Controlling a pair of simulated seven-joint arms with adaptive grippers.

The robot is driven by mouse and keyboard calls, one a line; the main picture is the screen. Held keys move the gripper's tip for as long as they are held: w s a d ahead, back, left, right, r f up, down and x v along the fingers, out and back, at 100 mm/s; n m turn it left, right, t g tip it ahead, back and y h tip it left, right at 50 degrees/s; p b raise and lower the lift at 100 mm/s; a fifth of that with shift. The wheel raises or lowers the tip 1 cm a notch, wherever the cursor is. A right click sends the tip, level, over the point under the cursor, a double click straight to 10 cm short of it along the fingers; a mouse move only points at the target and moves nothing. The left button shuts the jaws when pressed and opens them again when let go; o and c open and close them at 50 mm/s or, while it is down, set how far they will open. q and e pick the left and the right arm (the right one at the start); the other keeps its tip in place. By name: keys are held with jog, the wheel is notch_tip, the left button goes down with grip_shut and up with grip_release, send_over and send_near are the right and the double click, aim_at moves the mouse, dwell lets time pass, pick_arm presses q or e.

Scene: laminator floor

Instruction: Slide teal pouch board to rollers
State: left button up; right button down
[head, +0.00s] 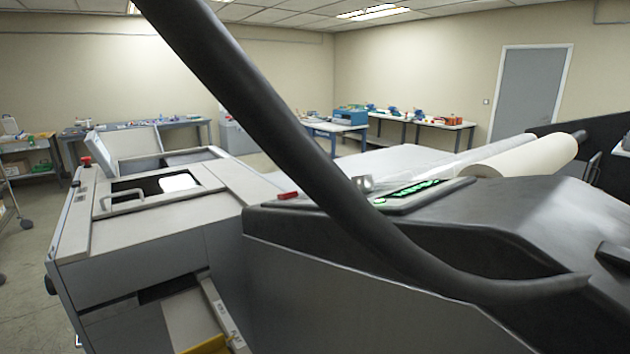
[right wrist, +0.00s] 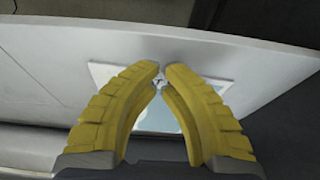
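In the right wrist view my right gripper (right wrist: 162,76) has its two yellow fingers drawn together, with the tips almost touching. I see nothing clearly held between them. Behind and below the fingers a flat pale sheet or board (right wrist: 158,118) with a light bluish tint lies on a grey-white surface; the fingers hide much of it. I cannot tell whether it is the teal pouch board. No clearly teal board shows in the head view. A yellow piece (head: 207,345) shows at the bottom edge there; I cannot tell whether it is a gripper finger. The rollers are not clearly visible.
The grey laminator (head: 150,255) fills the lower head view, with a sloping tray (head: 195,318) at its front. A lit green panel (head: 415,188) tops the dark housing. A thick black tube crosses the view. A large white roll (head: 525,158) lies behind; benches line the walls.

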jog(key=shift+f, duration=0.6)
jog(key=shift+s+d, duration=0.15)
jog(key=shift+s, duration=0.05)
dwell(1.1)
jog(key=shift+w+d, duration=0.2)
jog(key=shift+d, duration=0.05)
jog(key=shift+w+d, duration=0.45)
jog(key=shift+d, duration=0.2)
jog(key=shift+w+a, duration=0.8)
jog(key=shift+w, duration=0.3)
jog(key=shift+w+a, duration=0.8)
jog(key=shift+w, duration=0.25)
dwell(1.4)
jog(key=shift+s+d, duration=0.15)
jog(key=shift+s, duration=0.05)
dwell(0.5)
jog(key=shift+s+a, duration=0.2)
jog(key=shift+a, duration=0.05)
jog(key=shift+s+a, duration=0.2)
jog(key=shift+a, duration=0.1)
jog(key=shift+w+a, duration=0.15)
jog(key=shift+w, duration=0.05)
